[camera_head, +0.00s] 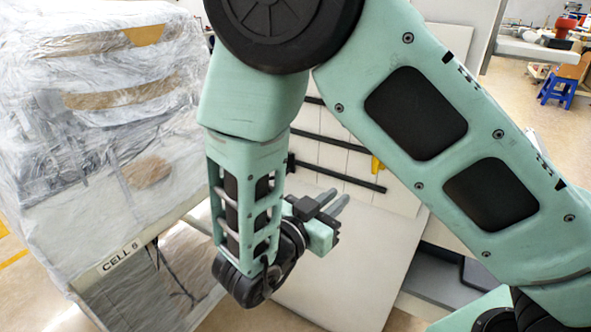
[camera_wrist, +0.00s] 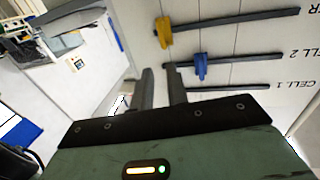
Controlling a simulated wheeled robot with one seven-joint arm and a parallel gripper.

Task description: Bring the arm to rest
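My arm fills much of the head view, with its elbow high and its forearm hanging down. My gripper (camera_head: 334,200) is at the end of the bent wrist, in front of a pale panel. In the wrist view my gripper (camera_wrist: 159,72) shows two dark fingers with a gap between them and nothing held. The fingers point toward a white wall with dark rails. The arm hides part of that wall in the head view.
A plastic-wrapped machine marked CELL 5 (camera_head: 118,258) stands close on the left. A blue stool (camera_head: 558,91) stands far right.

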